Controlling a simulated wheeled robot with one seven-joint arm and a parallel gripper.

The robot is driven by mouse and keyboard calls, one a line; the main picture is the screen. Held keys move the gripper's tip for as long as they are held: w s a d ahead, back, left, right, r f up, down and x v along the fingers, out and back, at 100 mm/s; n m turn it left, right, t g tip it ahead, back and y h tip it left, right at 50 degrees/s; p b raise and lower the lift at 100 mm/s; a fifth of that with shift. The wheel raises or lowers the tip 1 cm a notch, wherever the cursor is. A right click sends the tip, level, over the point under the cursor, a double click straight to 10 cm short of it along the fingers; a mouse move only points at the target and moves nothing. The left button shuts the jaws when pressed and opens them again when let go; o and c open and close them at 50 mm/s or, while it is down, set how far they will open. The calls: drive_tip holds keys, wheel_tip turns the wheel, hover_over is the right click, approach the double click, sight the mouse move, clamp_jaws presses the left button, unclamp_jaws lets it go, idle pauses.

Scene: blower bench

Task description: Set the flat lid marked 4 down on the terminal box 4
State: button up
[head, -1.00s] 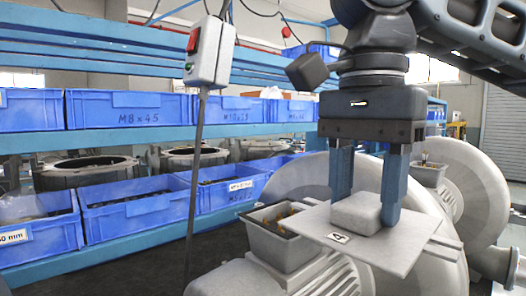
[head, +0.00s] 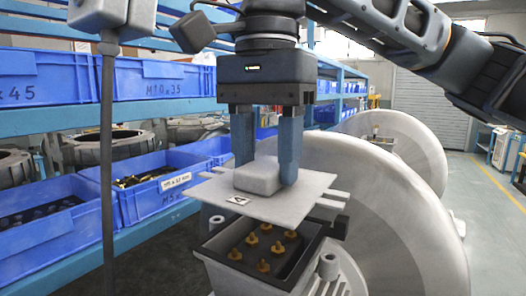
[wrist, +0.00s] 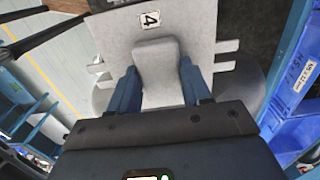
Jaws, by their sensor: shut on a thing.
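The flat lid marked 4 (head: 300,207) is a pale grey plate with a raised block on top and a small label reading 4. My gripper (head: 265,180) is shut on the lid's block. The lid is held about level above the terminal box (head: 290,268), with a gap between them. The box is open-topped, with a dark rim and several brass terminals inside; no number on it is readable. The lid hides the box's far part.
A large grey blower housing (head: 400,215) stands right behind the box. Blue shelving with blue bins (head: 155,190) runs along the left. A grey hanging control box on a pole (head: 107,150) is at the left front. Open floor (head: 490,200) shows at the right.

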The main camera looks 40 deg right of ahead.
sight(265, 192)
drive_tip(key=shift+a, duration=0.1)
drive_tip(key=shift+f+b, duration=1.05)
drive_tip(key=shift+f, duration=1.2)
drive_tip(key=shift+f+b, duration=0.35)
drive_tip(key=shift+f, duration=0.55)
drive_tip(key=o, duration=1.2)
drive_tip(key=shift+r+b, duration=0.3)
drive_tip(key=shift+r, duration=3.6)
